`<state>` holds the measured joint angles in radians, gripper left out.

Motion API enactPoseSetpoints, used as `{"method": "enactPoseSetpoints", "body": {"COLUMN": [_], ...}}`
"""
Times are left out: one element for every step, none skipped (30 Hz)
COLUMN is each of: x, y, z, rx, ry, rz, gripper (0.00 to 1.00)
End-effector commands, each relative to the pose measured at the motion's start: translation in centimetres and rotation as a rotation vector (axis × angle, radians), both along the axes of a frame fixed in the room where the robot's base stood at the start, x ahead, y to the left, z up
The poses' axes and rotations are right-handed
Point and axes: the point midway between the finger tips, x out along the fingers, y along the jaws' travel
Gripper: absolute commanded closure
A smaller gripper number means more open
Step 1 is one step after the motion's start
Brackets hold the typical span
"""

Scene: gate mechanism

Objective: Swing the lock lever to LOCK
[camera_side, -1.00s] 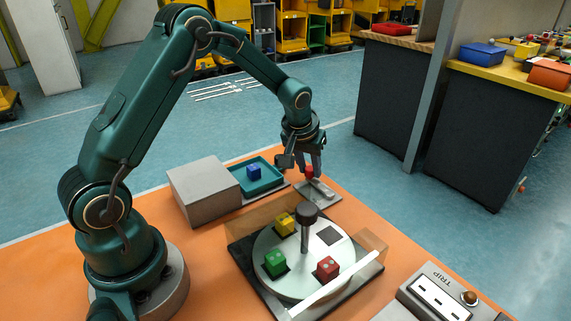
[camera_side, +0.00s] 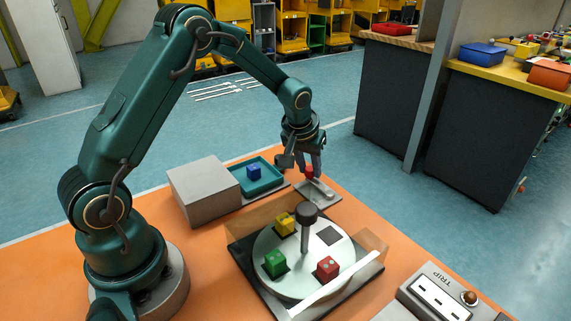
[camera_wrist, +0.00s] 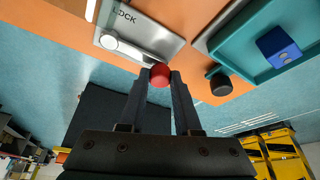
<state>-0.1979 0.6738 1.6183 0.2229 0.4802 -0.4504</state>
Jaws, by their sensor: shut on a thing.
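The lock lever is a pale bar (camera_wrist: 128,51) on a grey metal plate (camera_wrist: 165,28), with a round pivot at one end and a red knob (camera_wrist: 160,74) at the other. The word LOCK is printed on the plate near the pivot, and the bar points away from it. My gripper (camera_wrist: 159,80) is shut on the red knob, one finger on each side. In the side view my gripper (camera_side: 309,171) reaches down to the knob above the plate (camera_side: 325,194). The fingers partly hide the knob there.
A teal tray (camera_side: 270,186) with a blue block (camera_side: 254,172) lies beside the plate, next to a grey box (camera_side: 204,190). In front stands a round turntable (camera_side: 265,245) with coloured blocks and a dark-topped post (camera_side: 306,228). A TRIP panel (camera_side: 440,296) is at front right.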

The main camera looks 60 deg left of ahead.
Motion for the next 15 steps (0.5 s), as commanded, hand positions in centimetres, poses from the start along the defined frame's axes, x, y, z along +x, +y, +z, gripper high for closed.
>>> {"method": "enactPoseSetpoints", "body": {"x": [0.03, 0.03, 0.02, 0.02, 0.01, -0.01, -0.04, -0.08, -0.13, -0.19, -0.25, -0.35, -0.46, -0.58, -0.74], "y": [-0.13, -0.13, -0.13, -0.14, -0.14, -0.15, -0.16, -0.16, -0.19, -0.21, -0.23, -0.25, -0.27, -0.26, -0.3], "z": [0.05, 0.05, 0.05, 0.06, 0.05, 0.05, 0.05, 0.06, 0.06, 0.06, 0.06, 0.06, 0.06, 0.05, 0.05], "rx": [-0.001, -0.001, -0.001, -0.002, -0.001, -0.001, -0.001, -0.001, 0.0, -0.001, 0.0, -0.001, -0.001, 0.001, 0.0], "ry": [-0.001, -0.001, -0.001, -0.001, -0.001, -0.001, 0.0, -0.001, -0.001, -0.002, -0.001, -0.001, -0.001, -0.001, -0.001], "rz": [-0.002, -0.002, -0.002, -0.001, 0.001, 0.004, 0.007, 0.014, 0.023, 0.033, 0.043, 0.06, 0.076, 0.093, 0.119], "gripper": [1.0, 1.0, 1.0, 1.0, 1.0, 1.0, 1.0, 1.0, 1.0, 1.0, 1.0, 1.0, 1.0, 1.0, 1.0]}}
